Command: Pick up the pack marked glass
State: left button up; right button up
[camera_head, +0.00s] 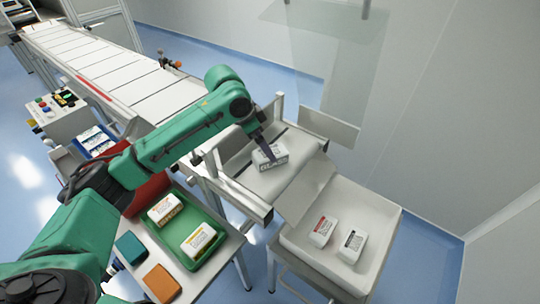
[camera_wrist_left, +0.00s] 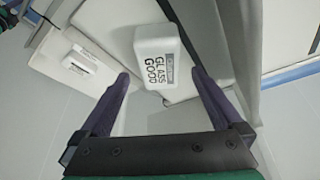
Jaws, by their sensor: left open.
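The white pack marked GLASS GOOD (camera_wrist_left: 160,45) lies on a pale surface in the left wrist view, with its lettering in black. In the head view this pack (camera_head: 271,156) sits at the near end of the conveyor, partly covered by my gripper. My left gripper (camera_head: 266,150) comes down from above at the pack. In the wrist view its fingers (camera_wrist_left: 161,76) are spread, with the pack ahead of and between the tips. I cannot tell whether they touch it. My right gripper is not in view.
A white bin (camera_head: 388,215) at right holds a red-labelled pack (camera_head: 322,231) and a black-labelled pack (camera_head: 352,246). A green tray (camera_head: 207,262) holds two packs. A clear panel (camera_head: 335,60) and metal rails stand around the conveyor end.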

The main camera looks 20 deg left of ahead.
pick_arm(q)
jog(key=p+x, duration=0.1)
jog(key=x, duration=0.3)
jog(key=shift+d+f, duration=0.15)
jog(key=shift+f, duration=0.1)
jog(key=shift+d+f, duration=0.15)
jog(key=shift+w+f, duration=0.1)
jog(key=shift+w, duration=0.05)
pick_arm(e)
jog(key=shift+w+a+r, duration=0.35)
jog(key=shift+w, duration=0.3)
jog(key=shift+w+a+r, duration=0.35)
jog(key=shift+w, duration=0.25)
pick_arm(q)
jog(key=shift+f+p, duration=0.25)
jog(key=shift+p, duration=0.1)
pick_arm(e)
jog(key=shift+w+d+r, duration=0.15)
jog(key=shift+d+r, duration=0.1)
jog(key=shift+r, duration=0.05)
pick_arm(q)
jog(key=shift+c, duration=0.3)
jog(key=c, duration=1.4)
